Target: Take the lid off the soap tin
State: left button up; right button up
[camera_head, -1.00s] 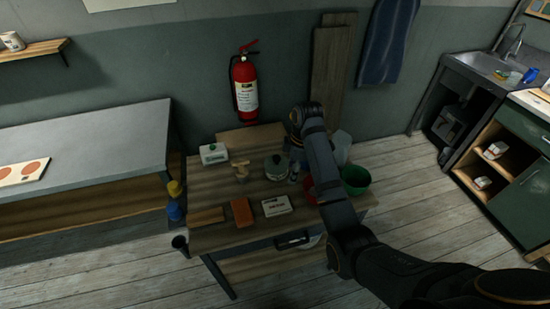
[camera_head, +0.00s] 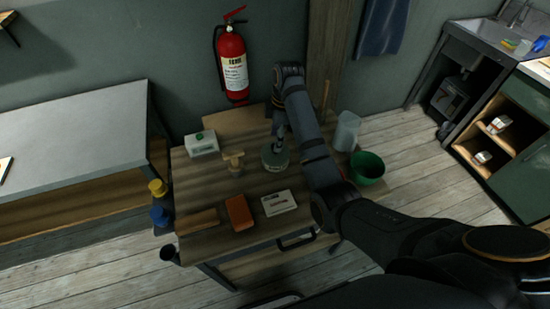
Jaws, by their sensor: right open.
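A round grey-green tin (camera_head: 275,161), which I take for the soap tin, stands near the middle of the wooden table. My right gripper (camera_head: 281,142) is at the tin's top, pointing down, with its arm reaching in from the right. The gripper is open; its fingers are small and dark, so I cannot tell whether they touch the lid. The gripper and wrist hide part of the tin's top, so I cannot tell the lid's edge from the body. My left gripper is not in view.
On the table (camera_head: 215,244) are a white box with a green top piece (camera_head: 202,144), a wooden tool (camera_head: 234,163), an orange block (camera_head: 239,212), a brown block (camera_head: 197,221) and a white labelled slab (camera_head: 279,203).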

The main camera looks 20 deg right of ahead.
jog(key=shift+f+b, duration=1.1)
jog(key=shift+b, duration=0.2)
jog(key=shift+w+a+f+p, duration=0.15)
jog(key=shift+f+p, duration=0.25)
jog(key=shift+f, duration=0.3)
jog(key=shift+w+d+f+p, duration=0.1)
jog(key=shift+f+p, duration=0.25)
jog(key=shift+f, duration=0.35)
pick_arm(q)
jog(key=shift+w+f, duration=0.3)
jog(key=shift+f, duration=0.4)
pick_arm(e)
jog(key=shift+s+a, duration=0.1)
jog(key=shift+c, duration=0.4)
jog(key=c, duration=1)
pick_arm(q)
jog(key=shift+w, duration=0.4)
pick_arm(e)
grip_shut()
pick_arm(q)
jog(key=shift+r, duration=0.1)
pick_arm(e)
jog(key=shift+r, duration=0.15)
